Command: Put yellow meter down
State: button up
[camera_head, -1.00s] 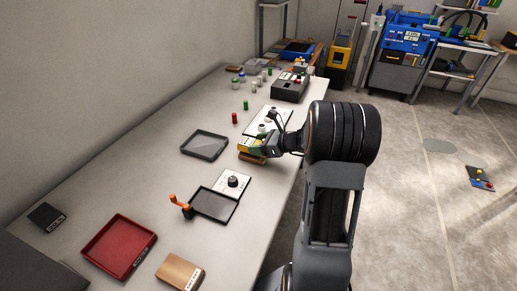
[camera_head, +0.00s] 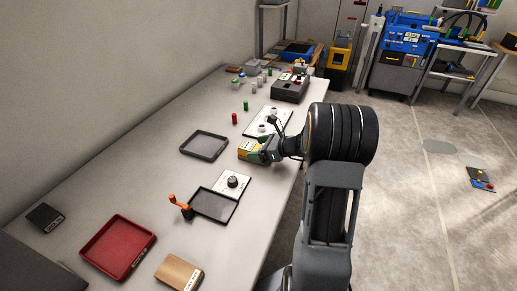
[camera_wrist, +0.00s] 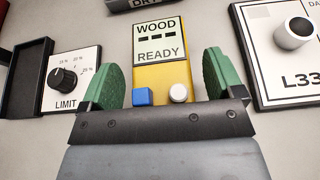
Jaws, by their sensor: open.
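The yellow meter (camera_wrist: 161,75) lies between my gripper's green fingers in the wrist view. Its screen reads "WOOD --- READY", and a blue button and a white button sit below the screen. My gripper (camera_wrist: 165,85) is open, with a gap visible on each side of the meter. In the head view the meter (camera_head: 249,150) is at my gripper (camera_head: 255,149), on or just over the table (camera_head: 150,170) near its right edge. The near end of the meter is hidden by the gripper body.
A dark tray (camera_head: 205,145) is left of the meter. A white LIMIT dial panel (camera_head: 233,183) and a second dark tray (camera_head: 213,205) lie nearer. A white panel with a knob (camera_wrist: 285,50) is close on the right in the wrist view.

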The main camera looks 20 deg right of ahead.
jog(key=shift+s+d+r, duration=0.1)
jog(key=shift+d+r, duration=0.05)
jog(key=shift+r, duration=0.15)
jog(key=p+v, duration=0.2)
jog(key=v, duration=0.8)
jog(key=shift+s+d+r, duration=0.1)
jog(key=shift+s+d, duration=0.1)
jog(key=shift+s, duration=0.15)
jog(key=s+a+r+n+g+h, duration=0.1)
jog(key=s+a+n+g+h, duration=0.2)
jog(key=s+a+n, duration=0.4)
jog(key=s+a+r+n+g+h, duration=0.1)
jog(key=s+a+n+g+h, duration=0.2)
jog(key=n, duration=1.7)
jog(key=s+a+h, duration=0.3)
jog(key=s+a, duration=0.1)
jog(key=a, duration=0.3)
jog(key=shift+a+g, duration=0.2)
jog(key=shift+g, duration=0.2)
